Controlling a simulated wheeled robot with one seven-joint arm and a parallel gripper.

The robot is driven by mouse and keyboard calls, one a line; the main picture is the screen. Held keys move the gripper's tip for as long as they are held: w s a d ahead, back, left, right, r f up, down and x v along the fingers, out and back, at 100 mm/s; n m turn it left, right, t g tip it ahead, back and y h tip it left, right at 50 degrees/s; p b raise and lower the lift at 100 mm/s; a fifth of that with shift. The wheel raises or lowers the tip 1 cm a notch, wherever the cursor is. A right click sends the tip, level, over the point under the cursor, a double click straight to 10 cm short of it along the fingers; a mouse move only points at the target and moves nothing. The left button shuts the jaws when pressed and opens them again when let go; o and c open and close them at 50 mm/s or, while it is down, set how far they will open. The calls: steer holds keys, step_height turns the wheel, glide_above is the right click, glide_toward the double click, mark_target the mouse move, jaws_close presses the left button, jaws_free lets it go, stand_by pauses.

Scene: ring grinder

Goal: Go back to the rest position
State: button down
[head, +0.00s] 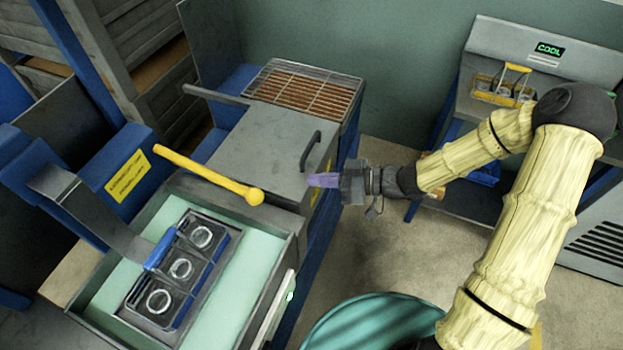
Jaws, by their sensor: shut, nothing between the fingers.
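My gripper (324,180) is at the middle of the head view, at the end of my yellow-sleeved arm. Its purple fingers are shut with nothing between them. It points left, toward the grey machine cover (255,155) and its dark handle (311,150). I cannot tell whether the fingertips touch the cover's edge or stand in front of it.
A yellow lever (208,174) lies left of my gripper. Below it, a dark tray (181,268) with several rings sits in a green-lined basin (107,290). A wire grate (305,90) is behind. A COOL station (545,62) holds a yellow-handled carrier (504,86). Floor shows between the benches.

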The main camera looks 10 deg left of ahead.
stand_by(0.4)
steer(key=w+d+f+m+t+h, duration=0.1)
steer(key=w+d+m+t+h, duration=0.25)
steer(key=d+h, duration=0.35)
steer(key=w+d+f+m+t+h, duration=0.1)
steer(key=w+d+m+t+h, duration=0.15)
steer(key=d+m+h, duration=0.4)
steer(key=s+d+r+m+g+h, duration=0.2)
steer(key=s+d+r+m, duration=0.3)
steer(key=s+d, duration=0.6)
step_height(320, 180, up, 3)
steer(key=shift+s+d+f+m, duration=0.15)
steer(key=shift+s+d+m, duration=0.25)
steer(key=shift+s, duration=0.3)
steer(key=shift+a, duration=0.1)
